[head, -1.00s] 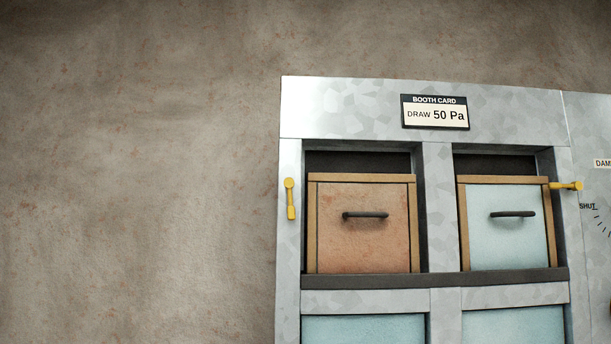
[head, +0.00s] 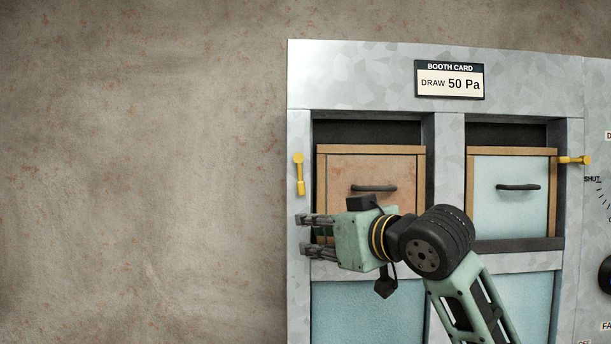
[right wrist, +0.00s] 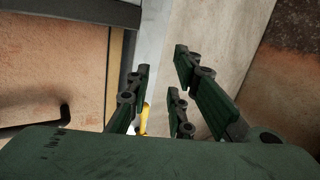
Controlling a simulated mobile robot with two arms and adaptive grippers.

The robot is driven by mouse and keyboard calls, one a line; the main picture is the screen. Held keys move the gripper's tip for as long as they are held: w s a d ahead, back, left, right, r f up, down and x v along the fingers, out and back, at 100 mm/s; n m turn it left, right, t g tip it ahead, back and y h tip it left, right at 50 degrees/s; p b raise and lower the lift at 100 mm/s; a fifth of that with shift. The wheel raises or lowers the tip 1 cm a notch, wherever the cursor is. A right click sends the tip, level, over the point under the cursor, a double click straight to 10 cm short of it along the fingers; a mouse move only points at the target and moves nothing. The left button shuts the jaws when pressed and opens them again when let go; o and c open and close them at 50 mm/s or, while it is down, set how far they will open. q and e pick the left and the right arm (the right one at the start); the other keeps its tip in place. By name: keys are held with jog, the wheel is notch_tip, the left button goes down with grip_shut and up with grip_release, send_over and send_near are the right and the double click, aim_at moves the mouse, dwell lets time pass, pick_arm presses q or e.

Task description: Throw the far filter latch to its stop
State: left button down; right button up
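A yellow latch (head: 299,174) hangs upright on the panel's left post, beside the orange-brown filter (head: 348,168). A second yellow latch (head: 574,160) lies horizontal on the post right of the pale blue filter (head: 518,218). I cannot tell from the pictures which latch is called far. My right gripper (head: 302,235) points left in front of the left post, below the upright latch, its fingers apart and empty. In the right wrist view the open fingers (right wrist: 160,82) show, with a bit of yellow latch (right wrist: 143,120) partly hidden behind them. My left gripper is out of view.
The galvanised panel (head: 350,80) carries a booth card (head: 449,79) reading DRAW 50 Pa. Black handles (head: 374,188) stick out from the upper filters. More blue filters (head: 350,305) sit below. A dial edge (head: 604,275) is at far right. Bare wall is left of the panel.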

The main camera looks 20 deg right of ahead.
jog(key=t, duration=0.2)
send_near(302, 177)
jog(key=shift+y, duration=0.4)
jog(key=p+x, duration=0.1)
jog(key=x, duration=0.1)
jog(key=p+x, duration=0.2)
jog(key=x, duration=0.1)
jog(key=p+x, duration=0.1)
jog(key=x, duration=0.2)
jog(key=shift+w+d, duration=0.2)
jog(key=shift+w, duration=0.1)
grip_shut()
